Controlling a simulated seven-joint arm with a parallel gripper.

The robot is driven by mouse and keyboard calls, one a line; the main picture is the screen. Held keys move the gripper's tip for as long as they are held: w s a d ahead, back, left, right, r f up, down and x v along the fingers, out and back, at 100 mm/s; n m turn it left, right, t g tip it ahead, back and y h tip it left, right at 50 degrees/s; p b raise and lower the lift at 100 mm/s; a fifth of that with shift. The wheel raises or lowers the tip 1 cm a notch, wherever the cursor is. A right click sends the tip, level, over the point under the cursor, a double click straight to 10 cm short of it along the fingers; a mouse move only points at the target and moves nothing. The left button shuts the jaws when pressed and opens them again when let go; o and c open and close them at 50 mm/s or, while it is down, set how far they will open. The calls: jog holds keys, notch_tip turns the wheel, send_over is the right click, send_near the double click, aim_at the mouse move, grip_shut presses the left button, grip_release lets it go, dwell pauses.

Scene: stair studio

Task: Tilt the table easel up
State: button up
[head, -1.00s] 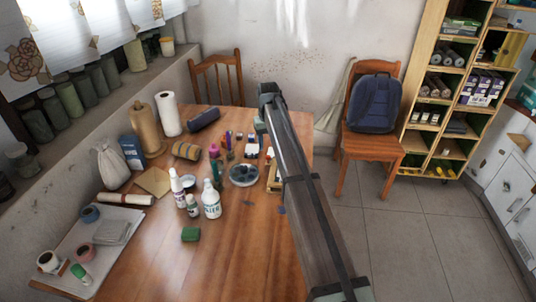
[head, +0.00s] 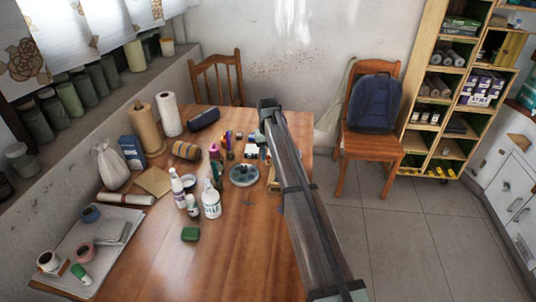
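Pale wood, perhaps part of the table easel (head: 273,178), shows at the right side of the wooden table, just left of my arm. My arm covers most of that spot, so the easel's shape and tilt cannot be made out. My arm reaches from the lower right up over the table's right edge. No gripper fingers can be seen; they seem hidden behind the arm.
A chair with a blue backpack (head: 373,103) stands right. The table's front middle is clear.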

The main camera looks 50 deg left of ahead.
grip_shut()
jog(key=shift+d+r, duration=0.1)
dwell(0.4)
jog(key=s+d+r+t+y, duration=0.3)
jog(key=r, duration=0.2)
dwell(0.9)
jog(key=shift+s+d, duration=0.1)
jog(key=shift+s, duration=0.1)
dwell(0.4)
jog(key=shift+o, duration=0.8)
grip_release()
jog(key=shift+o, duration=0.9)
jog(key=shift+w, duration=0.1)
